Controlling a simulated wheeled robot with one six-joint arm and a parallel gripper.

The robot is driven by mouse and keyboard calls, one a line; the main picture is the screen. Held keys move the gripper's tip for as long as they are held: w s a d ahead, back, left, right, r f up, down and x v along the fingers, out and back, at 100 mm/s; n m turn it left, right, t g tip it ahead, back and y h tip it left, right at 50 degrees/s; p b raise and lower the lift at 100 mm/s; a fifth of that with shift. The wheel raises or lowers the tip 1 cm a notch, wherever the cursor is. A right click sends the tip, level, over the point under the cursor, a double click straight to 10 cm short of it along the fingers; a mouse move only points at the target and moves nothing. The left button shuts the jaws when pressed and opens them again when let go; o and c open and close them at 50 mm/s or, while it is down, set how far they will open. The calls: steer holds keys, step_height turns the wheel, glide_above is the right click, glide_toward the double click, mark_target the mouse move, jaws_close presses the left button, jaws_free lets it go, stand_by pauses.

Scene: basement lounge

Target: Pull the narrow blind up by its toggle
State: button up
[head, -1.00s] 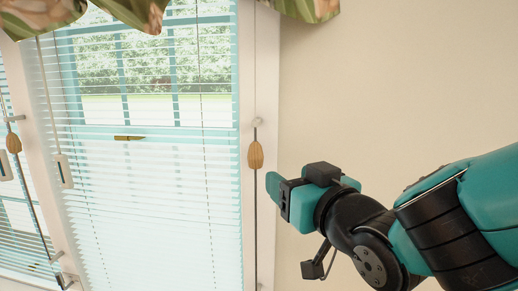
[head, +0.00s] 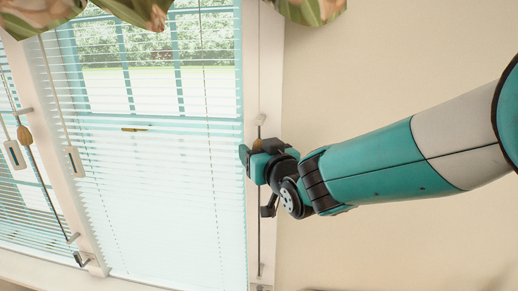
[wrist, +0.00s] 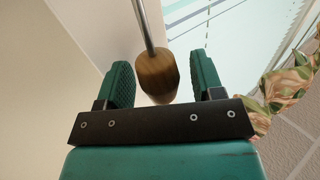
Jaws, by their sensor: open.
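Which blind is the narrow one I cannot tell for sure.
A leafy valance (head: 125,10) hangs above. The plain wall (head: 400,70) at the right is clear.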

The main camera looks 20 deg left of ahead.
jaws_close()
step_height(320, 180, down, 36)
steer(key=b, duration=3.4)
steer(key=shift+s+r, duration=0.1)
steer(key=shift+c, duration=0.7)
jaws_free()
steer(key=shift+o, duration=0.7)
steer(key=shift+r, duration=0.1)
steer(key=b+v, duration=0.2)
steer(key=v, duration=1.5)
steer(key=shift+d, duration=0.15)
steer(key=shift+s, duration=0.25)
